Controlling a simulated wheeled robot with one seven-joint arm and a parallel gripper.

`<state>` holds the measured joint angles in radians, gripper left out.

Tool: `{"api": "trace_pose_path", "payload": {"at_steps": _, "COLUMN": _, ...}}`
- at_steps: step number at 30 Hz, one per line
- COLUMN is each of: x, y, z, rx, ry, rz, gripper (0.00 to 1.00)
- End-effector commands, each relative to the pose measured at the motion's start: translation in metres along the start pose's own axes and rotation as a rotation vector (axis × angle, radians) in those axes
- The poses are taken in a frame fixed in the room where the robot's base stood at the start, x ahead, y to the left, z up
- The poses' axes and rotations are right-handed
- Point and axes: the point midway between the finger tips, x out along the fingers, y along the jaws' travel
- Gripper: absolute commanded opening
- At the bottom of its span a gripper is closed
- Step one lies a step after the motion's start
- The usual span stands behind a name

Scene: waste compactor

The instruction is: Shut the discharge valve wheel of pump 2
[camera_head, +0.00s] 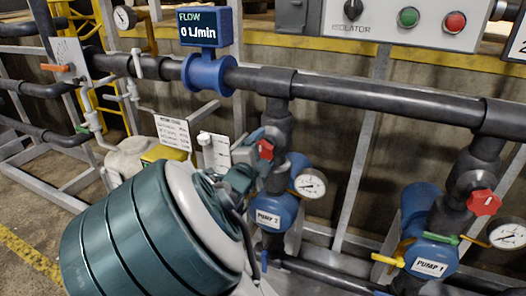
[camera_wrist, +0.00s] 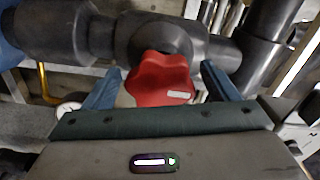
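The red discharge valve wheel of pump 2 (camera_head: 265,149) sits on the dark vertical pipe above the blue pump 2 (camera_head: 268,216). In the wrist view the lobed red wheel (camera_wrist: 162,80) is large, with a pale mark on its rim. My gripper (camera_head: 252,158) is at the wheel, partly hidden by my own arm in the head view. In the wrist view my gripper (camera_wrist: 160,78) is open, with one blue finger on each side of the wheel. Small gaps show between the fingers and the wheel.
A blue flow meter (camera_head: 209,70) above reads 0 L/min. A pressure gauge (camera_head: 310,183) is close right of the wheel. Pump 1 (camera_head: 430,262) has its own red wheel (camera_head: 484,203) and yellow lever (camera_head: 389,260). A horizontal dark pipe (camera_head: 370,97) runs above.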

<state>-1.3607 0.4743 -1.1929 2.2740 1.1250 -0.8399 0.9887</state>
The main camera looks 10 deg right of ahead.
Motion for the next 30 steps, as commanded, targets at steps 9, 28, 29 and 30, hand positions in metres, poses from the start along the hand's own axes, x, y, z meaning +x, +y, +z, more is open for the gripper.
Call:
{"api": "trace_pose_path", "payload": {"at_steps": 9, "x": -0.003, "y": -0.001, "z": 0.0, "rx": -0.001, "ry": 0.0, "rz": -0.001, "gripper": 0.8}}
{"api": "trace_pose_path", "payload": {"at_steps": 28, "x": -0.117, "y": -0.002, "z": 0.0, "rx": -0.001, "ry": -0.005, "rz": 0.0, "gripper": 0.8}}
{"api": "trace_pose_path", "payload": {"at_steps": 29, "x": -0.121, "y": -0.002, "z": 0.0, "rx": -0.001, "ry": -0.003, "rz": 0.0, "gripper": 0.8}}
{"api": "trace_pose_path", "payload": {"at_steps": 30, "x": -0.126, "y": -0.002, "z": 0.0, "rx": 0.0, "ry": -0.003, "rz": 0.0, "gripper": 0.8}}
